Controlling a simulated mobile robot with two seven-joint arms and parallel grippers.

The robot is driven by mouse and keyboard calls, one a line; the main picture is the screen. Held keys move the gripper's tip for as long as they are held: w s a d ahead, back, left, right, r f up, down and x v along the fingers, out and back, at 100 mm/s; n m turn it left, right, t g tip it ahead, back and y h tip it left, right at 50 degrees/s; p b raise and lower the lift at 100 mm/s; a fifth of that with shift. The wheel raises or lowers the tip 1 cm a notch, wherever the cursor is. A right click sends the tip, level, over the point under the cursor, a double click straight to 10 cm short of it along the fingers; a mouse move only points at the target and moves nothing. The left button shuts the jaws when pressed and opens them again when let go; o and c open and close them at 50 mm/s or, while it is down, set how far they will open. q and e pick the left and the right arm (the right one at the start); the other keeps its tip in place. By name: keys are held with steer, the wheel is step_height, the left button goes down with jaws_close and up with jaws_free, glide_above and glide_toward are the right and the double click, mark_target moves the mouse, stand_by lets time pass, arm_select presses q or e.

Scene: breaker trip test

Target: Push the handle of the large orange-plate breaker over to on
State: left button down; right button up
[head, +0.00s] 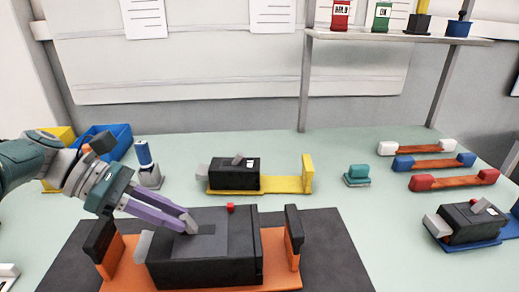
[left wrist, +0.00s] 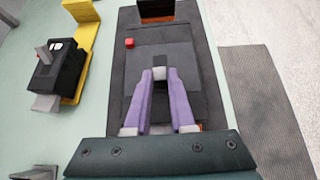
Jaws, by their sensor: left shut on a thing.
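The large breaker is a black box (head: 205,265) on an orange plate (head: 281,262), at the front of the head view. It also fills the middle of the left wrist view (left wrist: 187,52). My left gripper (head: 188,223) reaches in from the left, its purple fingers shut on the grey breaker handle (left wrist: 160,74) at the box's top face. The fingertips hide most of the handle, so its exact tilt is hard to tell. A small red button (head: 230,207) sits on the box's far edge. My right gripper is not in view.
A smaller breaker on a yellow plate (head: 286,184) stands behind, and one on a blue plate (head: 491,238) at right. Black uprights (head: 294,228) flank the large box. A blue bin (head: 117,133) is at back left; bars with coloured ends (head: 430,164) lie at back right.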

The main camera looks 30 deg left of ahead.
arm_select(q)
steer(key=shift+s+a+f+t+h+b, duration=0.15)
steer(key=shift+a+f+t+h+b, duration=0.2)
steer(key=shift+h+b, duration=0.45)
steer(key=c, duration=0.8)
jaws_free()
steer(key=shift+o, duration=0.2)
steer(key=v, duration=1)
steer(key=shift+d+r, duration=0.15)
steer(key=shift+r, duration=0.05)
